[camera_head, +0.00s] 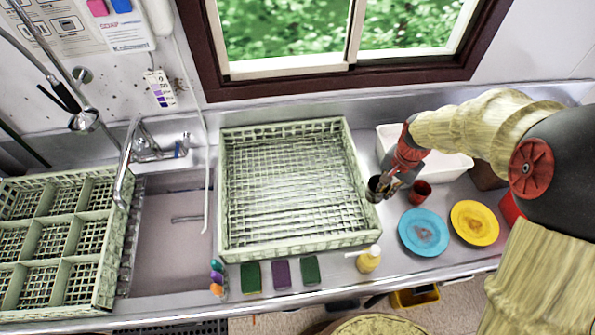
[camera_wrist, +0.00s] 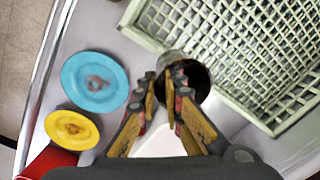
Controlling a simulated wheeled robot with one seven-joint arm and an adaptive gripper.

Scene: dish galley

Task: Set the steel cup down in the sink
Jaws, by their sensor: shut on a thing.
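The steel cup (camera_head: 374,189) is in my gripper (camera_head: 384,184), just right of the green dish rack's right side. It shows as a grey cup with a dark inside in the wrist view (camera_wrist: 201,82), where the fingers of my gripper (camera_wrist: 166,76) close on its near wall. I cannot tell whether the cup touches the counter. The sink (camera_head: 172,245) is a grey basin at the left, between two racks, with a faucet (camera_head: 130,150) over its back edge. The sink is outside the wrist view.
The large green rack (camera_head: 232,185) stands between cup and sink. A compartment rack (camera_head: 100,215) stands left of the sink. A red cup (camera_head: 420,192), blue plate (camera_head: 423,245), yellow plate (camera_head: 475,207), white bin (camera_head: 455,168) and soap bottle (camera_head: 369,260) are around the gripper. Sponges (camera_head: 281,274) line the front edge.

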